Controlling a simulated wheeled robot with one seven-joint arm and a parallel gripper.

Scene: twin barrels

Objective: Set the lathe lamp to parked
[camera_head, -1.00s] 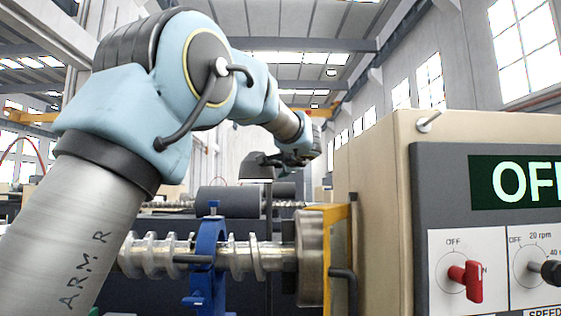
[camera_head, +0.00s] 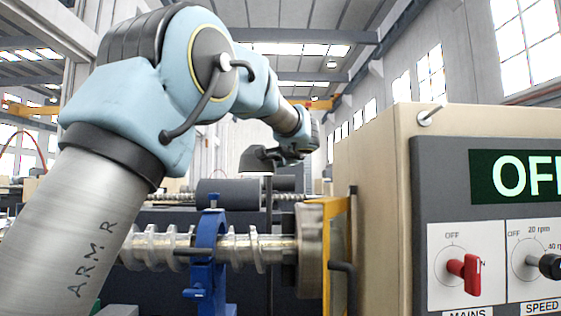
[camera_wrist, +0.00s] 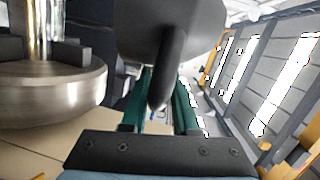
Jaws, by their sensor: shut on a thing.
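The lathe lamp (camera_head: 254,160) has a dark, rounded head on a thin dark post (camera_head: 268,235) behind the spindle in the head view. In the wrist view, the lamp head (camera_wrist: 170,28) fills the top middle, and its dark handle (camera_wrist: 168,75) points down between my green fingers. My gripper (camera_head: 276,154) is at the right side of the lamp head. In the wrist view, my gripper (camera_wrist: 160,98) is shut on the handle. The fingers partly hide behind the handle, and the lamp's joint is not clear.
A metal screw shaft (camera_head: 155,250) runs through a blue steady rest (camera_head: 210,250) into the chuck (camera_head: 311,250), beside a yellow guard (camera_head: 340,240). The beige headstock (camera_head: 375,190) with a control panel stands at right. Its display reads OFF. The chuck also shows in the wrist view (camera_wrist: 50,95).

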